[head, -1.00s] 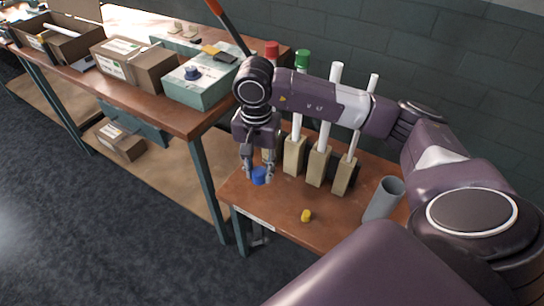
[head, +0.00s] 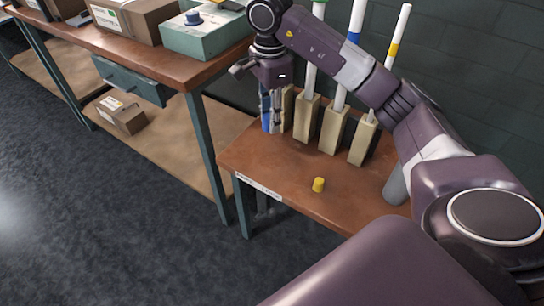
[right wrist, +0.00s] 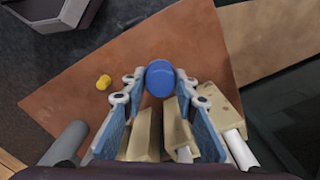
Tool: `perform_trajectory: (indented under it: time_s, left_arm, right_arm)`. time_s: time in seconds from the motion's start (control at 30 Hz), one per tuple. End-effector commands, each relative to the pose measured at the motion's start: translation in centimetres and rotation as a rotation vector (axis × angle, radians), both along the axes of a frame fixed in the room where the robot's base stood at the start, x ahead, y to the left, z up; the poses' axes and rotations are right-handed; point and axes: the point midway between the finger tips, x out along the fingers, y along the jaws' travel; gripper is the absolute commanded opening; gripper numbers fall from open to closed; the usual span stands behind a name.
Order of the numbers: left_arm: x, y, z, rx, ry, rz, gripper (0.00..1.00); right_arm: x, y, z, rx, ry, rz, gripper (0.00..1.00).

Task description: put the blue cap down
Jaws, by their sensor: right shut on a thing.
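In the right wrist view the blue cap (right wrist: 160,78) sits between the fingertips of my right gripper (right wrist: 158,84), which is shut on it. In the head view my right gripper (head: 272,122) points down beside the leftmost tan block (head: 287,108), near the left end of the small brown table (head: 262,160). In that view the cap is hard to tell from the blue on the fingers. I cannot tell whether the cap touches the table. My left gripper is not in view.
A yellow cap (head: 318,184) stands on the table's open front. White tubes (head: 354,20) with coloured marks stand upright in tan blocks (head: 333,130) behind and right of the gripper. A grey cylinder (head: 396,185) stands at the right. A workbench with boxes (head: 200,38) is at upper left.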

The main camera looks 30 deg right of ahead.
Motion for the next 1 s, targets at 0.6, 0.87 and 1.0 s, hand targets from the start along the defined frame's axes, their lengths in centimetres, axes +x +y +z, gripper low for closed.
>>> perform_trajectory:
  time_s: [0.6, 0.87, 1.0]
  left_arm:
    - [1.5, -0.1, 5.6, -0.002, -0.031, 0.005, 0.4]
    - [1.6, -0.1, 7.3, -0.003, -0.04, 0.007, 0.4]
    - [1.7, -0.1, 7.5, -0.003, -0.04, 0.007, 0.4]
  right_arm:
    - [0.0, 0.0, -10.9, -0.001, 0.0, 0.002, 0.17]
    - [0.0, 0.1, -14.4, 0.001, 0.001, 0.002, 0.17]
    - [0.0, 0.0, -14.4, 0.0, -0.002, 0.002, 0.17]
